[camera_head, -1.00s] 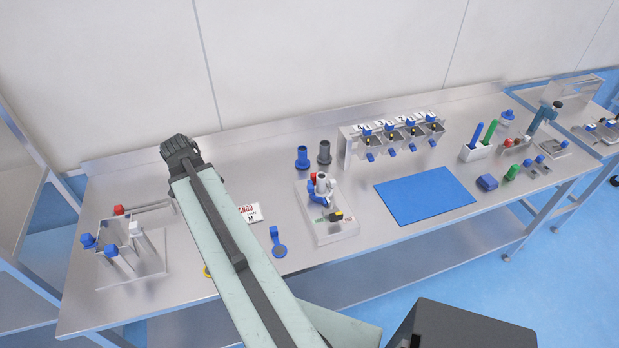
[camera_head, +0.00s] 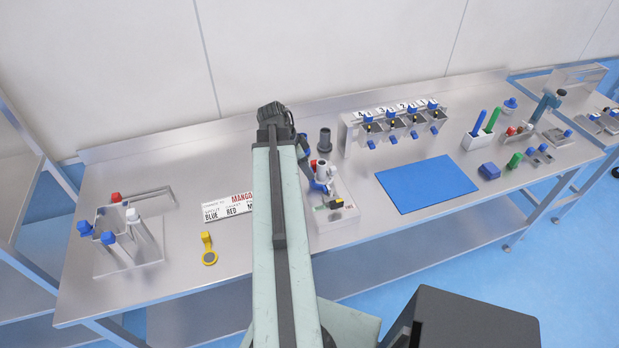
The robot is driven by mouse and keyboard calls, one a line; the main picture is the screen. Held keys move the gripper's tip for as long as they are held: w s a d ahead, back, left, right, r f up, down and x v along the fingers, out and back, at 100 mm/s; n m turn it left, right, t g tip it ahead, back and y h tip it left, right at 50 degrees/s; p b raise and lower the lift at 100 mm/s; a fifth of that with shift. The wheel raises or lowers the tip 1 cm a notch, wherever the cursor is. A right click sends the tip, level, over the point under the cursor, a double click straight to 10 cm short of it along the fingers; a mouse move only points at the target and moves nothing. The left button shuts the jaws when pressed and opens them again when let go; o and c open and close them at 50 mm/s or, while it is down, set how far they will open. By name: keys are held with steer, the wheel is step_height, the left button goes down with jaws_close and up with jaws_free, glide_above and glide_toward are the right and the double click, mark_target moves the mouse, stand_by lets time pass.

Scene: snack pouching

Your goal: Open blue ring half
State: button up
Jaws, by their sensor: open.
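A clear-white fixture stand (camera_head: 336,218) sits on the steel bench, just right of my arm. It carries a white upright cylinder (camera_head: 323,171), a blue ring part (camera_head: 318,186) at its left side and a small red piece (camera_head: 313,163) above. I cannot tell whether the blue ring half is open or shut. A dark part of my gripper (camera_head: 307,164) shows past the right edge of my arm, close to the blue ring part. It is open, but its fingertips are mostly hidden and contact cannot be made out.
A dark grey cylinder (camera_head: 324,141) stands behind the fixture. A blue mat (camera_head: 427,184) lies to the right, with a row of dispensers (camera_head: 392,122) behind it. A label card (camera_head: 229,207), a yellow ring tool (camera_head: 208,250) and a bottle rack (camera_head: 128,262) are left of my arm.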

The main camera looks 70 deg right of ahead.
steer(key=b+x, duration=0.1)
steer(key=x, duration=0.1)
steer(key=shift+f, duration=0.4)
steer(key=shift+s+r, duration=0.1)
jaws_close()
steer(key=shift+d, duration=0.1)
stand_by(0.8)
